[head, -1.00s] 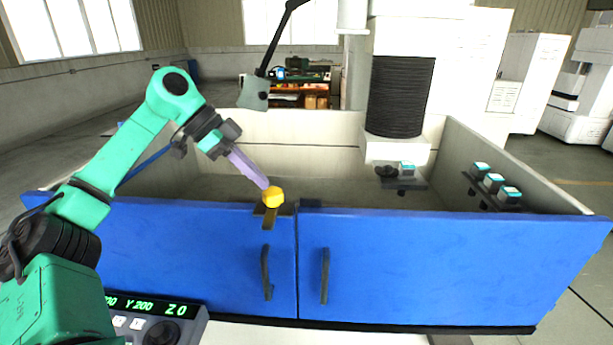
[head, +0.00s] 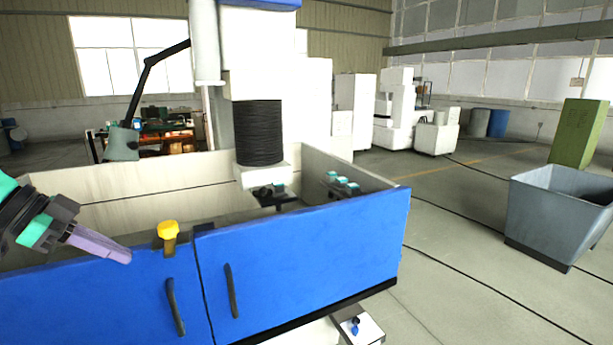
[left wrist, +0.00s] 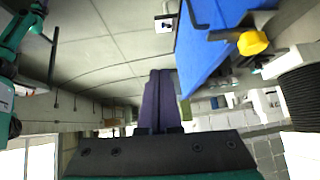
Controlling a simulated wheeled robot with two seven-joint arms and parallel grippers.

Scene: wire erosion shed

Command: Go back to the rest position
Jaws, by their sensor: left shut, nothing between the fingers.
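My left gripper (head: 124,256) is at the left of the head view, with its pale purple fingers shut and empty. It points down to the right, over the front edge of the blue-doored machine tank. The fingers also show shut in the left wrist view (left wrist: 160,80). A yellow knob (head: 168,230) stands upright on a latch at the top of the blue doors, right of the fingertips and apart from them. The yellow knob (left wrist: 252,42) is at the upper right in the left wrist view. My right gripper is in no view.
The blue doors (head: 310,245) with black handles front the tank. Inside are a black bellows column (head: 258,133) and small teal-topped blocks (head: 342,182). A grey bin (head: 560,210) stands on the floor at right, with a green cabinet (head: 580,133) behind. Floor between tank and bin is clear.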

